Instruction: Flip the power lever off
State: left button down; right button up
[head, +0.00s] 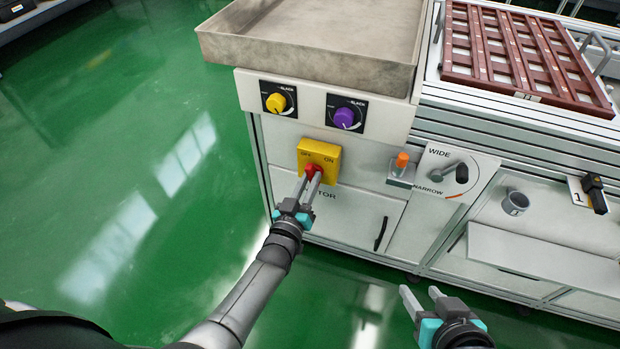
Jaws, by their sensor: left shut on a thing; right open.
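The power lever is a red handle (313,170) on a yellow switch box (320,152) on the cabinet front. The box is marked OFF on its left and ON on its right. My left gripper (311,178) is shut on the red handle, and its fingers hide part of it. The handle sits near the middle of the box's lower part; I cannot tell its exact setting. My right gripper (421,294) is open and empty, low in front of the cabinet and apart from it.
Above the box are a yellow knob (276,102) and a purple knob (344,117), under a metal tray (309,51). To the right are an orange button (402,160), a WIDE/NARROW lever (449,172) and a grey cup (515,202). The green floor (110,170) at left is clear.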

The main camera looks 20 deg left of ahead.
pick_arm(q)
jog(key=shift+a+f+n, duration=0.1)
jog(key=shift+n, duration=1.5)
pick_arm(e)
jog(key=shift+s+d, duration=0.25)
jog(key=shift+d, duration=0.05)
jog(key=shift+g, duration=0.3)
pick_arm(q)
jog(key=c, duration=0.8)
grip_release()
jog(key=shift+o, duration=0.2)
pick_arm(e)
jog(key=shift+d, duration=0.1)
